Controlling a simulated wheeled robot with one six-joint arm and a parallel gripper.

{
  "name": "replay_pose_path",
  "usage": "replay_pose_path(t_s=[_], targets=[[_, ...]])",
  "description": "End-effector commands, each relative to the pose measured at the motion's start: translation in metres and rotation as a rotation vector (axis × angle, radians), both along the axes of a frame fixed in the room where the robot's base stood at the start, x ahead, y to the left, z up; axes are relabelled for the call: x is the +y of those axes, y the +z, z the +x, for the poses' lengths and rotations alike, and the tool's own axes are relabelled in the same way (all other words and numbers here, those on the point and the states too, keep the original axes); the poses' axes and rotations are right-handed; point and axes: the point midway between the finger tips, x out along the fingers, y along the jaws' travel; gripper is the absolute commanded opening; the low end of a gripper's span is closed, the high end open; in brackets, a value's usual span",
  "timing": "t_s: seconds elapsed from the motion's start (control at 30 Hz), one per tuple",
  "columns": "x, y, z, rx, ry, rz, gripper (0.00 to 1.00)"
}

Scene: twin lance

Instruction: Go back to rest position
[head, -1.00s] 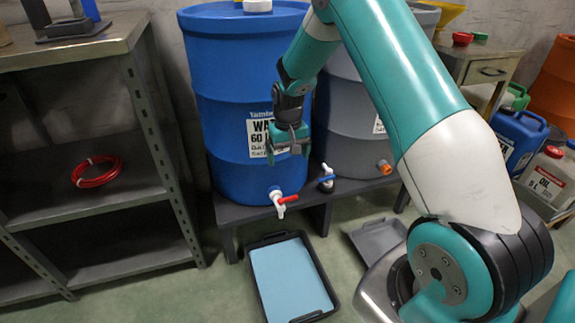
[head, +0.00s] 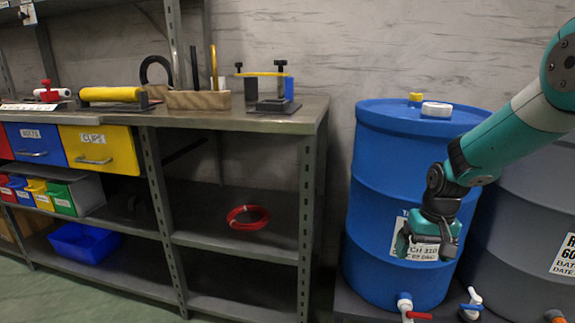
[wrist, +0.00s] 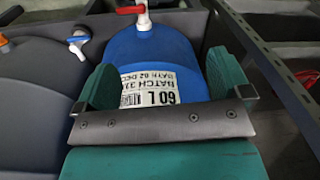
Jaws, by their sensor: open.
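My gripper (head: 428,246) hangs in front of the blue barrel (head: 405,175) at the right of the head view. It is open and empty, with its two fingers apart. In the wrist view the fingers of my gripper (wrist: 168,88) stand either side of the barrel's white label (wrist: 148,90). The gap between the fingers and the barrel cannot be judged exactly. The barrel's tap with a red handle (head: 418,315) shows below my gripper. My arm comes in from the right edge.
A grey barrel (head: 510,215) stands right of the blue one. A metal shelf unit (head: 235,125) on the left holds coloured drawers, a yellow roller (head: 110,94) and a red coil (head: 247,217). Green floor (head: 80,300) is clear at the lower left.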

Motion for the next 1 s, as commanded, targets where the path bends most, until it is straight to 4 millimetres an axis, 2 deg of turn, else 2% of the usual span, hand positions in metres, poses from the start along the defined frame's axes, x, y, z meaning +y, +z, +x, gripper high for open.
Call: replay_pose_path(t_s=[0.03, 0.1, 0.2, 0.3, 0.5, 0.67, 0.7, 0.73, 1.0], targets=[[0.026, 0.028, -0.016, -0.023, 0.065, 0.024, 0.96], [0.061, 0.058, -0.044, -0.044, 0.161, 0.062, 0.96], [0.102, 0.093, -0.093, -0.068, 0.295, 0.115, 0.96], [0.132, 0.116, -0.141, -0.088, 0.415, 0.160, 0.96], [0.166, 0.140, -0.222, -0.113, 0.599, 0.228, 0.96], [0.180, 0.146, -0.279, -0.127, 0.725, 0.271, 0.96], [0.181, 0.154, -0.287, -0.128, 0.743, 0.278, 0.96], [0.181, 0.168, -0.284, -0.127, 0.736, 0.276, 0.96], [0.181, 0.234, -0.282, -0.125, 0.731, 0.275, 0.96]])
